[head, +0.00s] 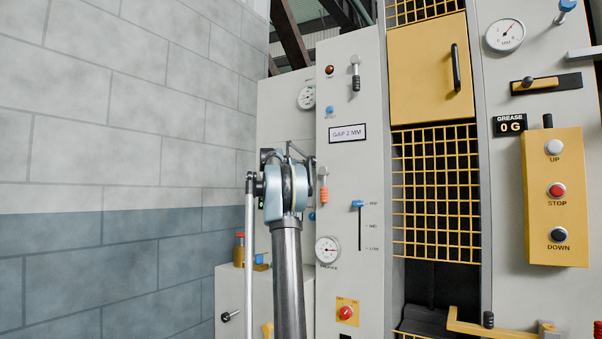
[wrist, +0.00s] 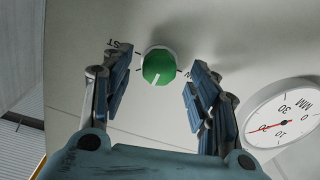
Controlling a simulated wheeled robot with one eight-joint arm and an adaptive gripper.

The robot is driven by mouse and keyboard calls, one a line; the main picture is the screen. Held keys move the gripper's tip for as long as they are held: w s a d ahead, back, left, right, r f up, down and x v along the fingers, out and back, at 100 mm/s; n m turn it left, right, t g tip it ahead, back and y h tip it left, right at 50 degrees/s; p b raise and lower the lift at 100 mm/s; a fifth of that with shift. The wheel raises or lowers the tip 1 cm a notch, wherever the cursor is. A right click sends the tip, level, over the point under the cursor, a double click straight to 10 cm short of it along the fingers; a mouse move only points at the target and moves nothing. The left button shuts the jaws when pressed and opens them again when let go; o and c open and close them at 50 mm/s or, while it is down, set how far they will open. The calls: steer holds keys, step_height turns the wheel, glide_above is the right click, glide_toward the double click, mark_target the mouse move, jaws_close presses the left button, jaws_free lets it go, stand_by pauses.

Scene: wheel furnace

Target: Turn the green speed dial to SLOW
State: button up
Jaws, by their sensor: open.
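The green speed dial (wrist: 158,66) is in the upper middle of the wrist view, on a pale panel. Its white pointer mark runs downward in that picture, slightly left. Dark lettering that seems to end in "ST" (wrist: 120,47) is left of the dial, partly behind a finger. The lettering on the right is mostly hidden by the other finger. My gripper (wrist: 159,72) is open, with one blue finger on each side of the dial and a gap on both sides. In the head view my arm's end is before the far panel, and the dial is hidden.
A round MM gauge (wrist: 283,118) is right of my gripper in the wrist view. In the head view, a nearer panel with a GAP 2 MM sign (head: 347,133), an orange-handled lever (head: 323,188) and a blue slider (head: 358,205) stands close right of my arm. A block wall (head: 110,150) is left.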

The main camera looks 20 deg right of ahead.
steer(key=shift+x, duration=1.2)
steer(key=shift+a, duration=0.1)
steer(key=c, duration=1.1)
